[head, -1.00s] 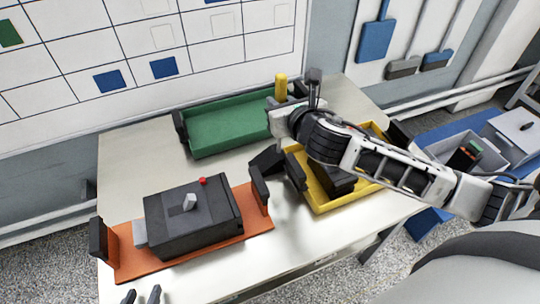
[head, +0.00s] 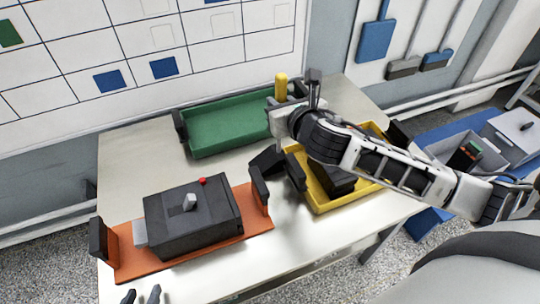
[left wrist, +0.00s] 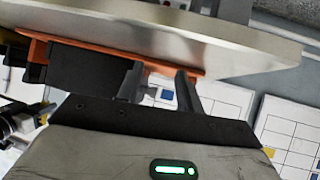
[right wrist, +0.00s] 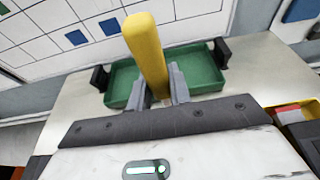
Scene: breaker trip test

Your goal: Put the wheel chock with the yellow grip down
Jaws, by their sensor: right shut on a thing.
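The yellow grip (head: 281,85) of the wheel chock stands up at my right gripper (head: 277,104), in front of the wall board. In the right wrist view the yellow grip (right wrist: 148,55) is between the fingers of my right gripper (right wrist: 159,90), which is shut on it. The chock's body is largely hidden; I cannot tell if a dark block (head: 267,160) below the gripper is part of it. My left gripper (head: 141,296) is open and empty at the lower edge of the head view. Its parted fingers (left wrist: 160,85) also show in the left wrist view.
A green tray (head: 190,142) stands at the table's back. A yellow tray (head: 330,207) holding a dark thing is at the right. An orange tray (head: 125,262) with a dark breaker box (head: 185,225) is front left. Bare table (head: 145,165) lies between the green and orange trays.

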